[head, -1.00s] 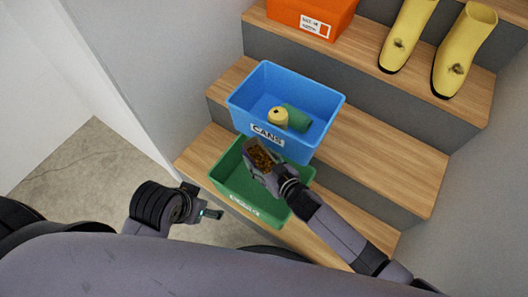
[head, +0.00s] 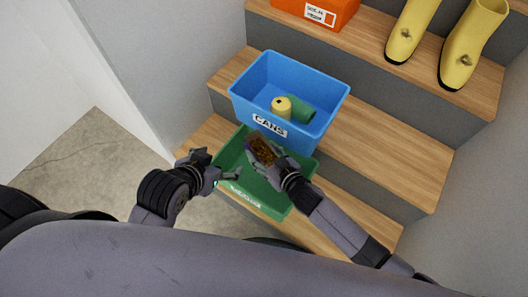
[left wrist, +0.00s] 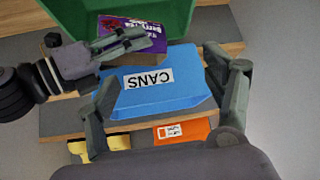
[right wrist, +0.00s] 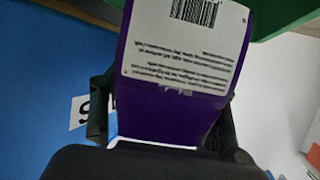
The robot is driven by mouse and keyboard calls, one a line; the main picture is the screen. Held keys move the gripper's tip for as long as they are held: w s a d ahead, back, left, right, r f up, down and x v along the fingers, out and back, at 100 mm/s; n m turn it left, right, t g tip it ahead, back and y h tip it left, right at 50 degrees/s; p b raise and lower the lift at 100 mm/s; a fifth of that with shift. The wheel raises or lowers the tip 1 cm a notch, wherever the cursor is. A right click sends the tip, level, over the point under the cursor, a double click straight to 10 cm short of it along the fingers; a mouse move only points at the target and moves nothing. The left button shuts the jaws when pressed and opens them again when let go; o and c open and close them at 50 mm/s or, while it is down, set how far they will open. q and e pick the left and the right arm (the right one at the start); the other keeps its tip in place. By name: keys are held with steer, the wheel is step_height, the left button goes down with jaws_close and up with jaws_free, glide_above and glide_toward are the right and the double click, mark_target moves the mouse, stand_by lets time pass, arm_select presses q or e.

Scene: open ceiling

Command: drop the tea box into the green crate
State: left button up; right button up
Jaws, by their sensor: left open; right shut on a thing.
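The tea box (head: 265,149) is held by my right gripper (head: 263,155) over the back part of the green crate (head: 262,196), near the blue crate's front. In the right wrist view, the tea box (right wrist: 185,60) shows a purple side and a white panel with a barcode, between the fingers. Its purple printed face also shows in the left wrist view (left wrist: 135,30), in front of the green crate (left wrist: 175,15). My left gripper (head: 232,173) is open and empty by the green crate's left side. The crate's visible floor looks bare.
A blue crate (head: 268,118) labelled CANS stands on the step behind the green crate and holds a yellow can (head: 282,106) and a green can (head: 301,108). An orange box (head: 318,12) and yellow boots (head: 408,32) stand higher up. The wooden step (head: 385,150) right of the blue crate is clear.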

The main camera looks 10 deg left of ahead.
steer(key=shift+f+b, duration=0.45)
steer(key=shift+b, duration=0.05)
steer(key=shift+f+b, duration=0.3)
steer(key=shift+b, duration=0.05)
steer(key=shift+f+b, duration=0.35)
steer(key=shift+f, duration=0.15)
arm_select(q)
steer(key=w+d+r+t+h, duration=0.2)
steer(key=w+d+r+t, duration=0.2)
steer(key=w+r+t, duration=0.4)
steer(key=shift+w+r+t+h+b, duration=0.25)
steer(key=shift+r+t+h+b, duration=0.1)
steer(key=shift+r, duration=1.5)
arm_select(e)
steer(key=shift+f, duration=0.45)
steer(key=o, duration=1.3)
